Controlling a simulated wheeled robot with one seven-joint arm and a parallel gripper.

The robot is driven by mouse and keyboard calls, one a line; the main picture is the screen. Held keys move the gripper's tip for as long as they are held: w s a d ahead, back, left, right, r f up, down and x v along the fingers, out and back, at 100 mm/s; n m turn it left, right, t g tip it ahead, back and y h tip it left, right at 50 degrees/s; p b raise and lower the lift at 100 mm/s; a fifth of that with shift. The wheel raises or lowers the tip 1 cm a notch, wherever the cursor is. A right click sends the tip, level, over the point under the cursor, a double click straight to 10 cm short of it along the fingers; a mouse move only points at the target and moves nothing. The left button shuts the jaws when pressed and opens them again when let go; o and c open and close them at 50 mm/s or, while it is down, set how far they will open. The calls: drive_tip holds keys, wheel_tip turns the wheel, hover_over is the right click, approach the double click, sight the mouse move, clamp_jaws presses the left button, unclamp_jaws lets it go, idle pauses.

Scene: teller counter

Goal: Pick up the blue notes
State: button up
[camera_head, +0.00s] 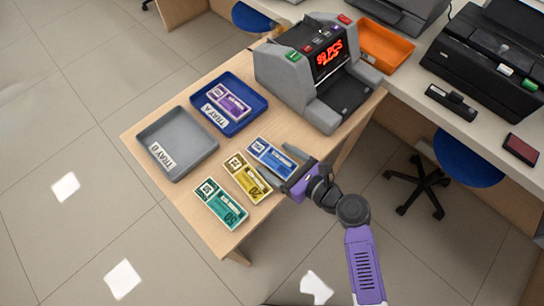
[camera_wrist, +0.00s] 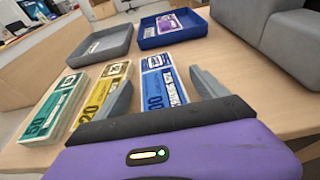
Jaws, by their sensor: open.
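The blue notes (camera_head: 270,157) lie flat on the wooden table in front of the blue tray, to the right of the yellow notes. In the wrist view the blue notes (camera_wrist: 162,84) lie ahead of and between the two grey fingers. My gripper (camera_head: 285,163) is at the near right end of the blue notes, low over the table. It is open with nothing held; it also shows in the wrist view (camera_wrist: 160,92). Whether a finger touches the notes I cannot tell.
Yellow notes (camera_head: 247,177) lie close to the left finger, with green notes (camera_head: 220,203) beyond. Behind are a grey tray (camera_head: 211,151) and a blue tray (camera_head: 263,113) holding purple notes (camera_head: 229,101). A grey counting machine (camera_head: 285,77) stands at the back right.

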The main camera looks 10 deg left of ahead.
sight(279, 163)
drive_tip(key=c, duration=1.5)
drive_tip(key=shift+r, duration=0.1)
wheel_tip(279, 163, up, 20)
drive_tip(key=p, duration=0.4)
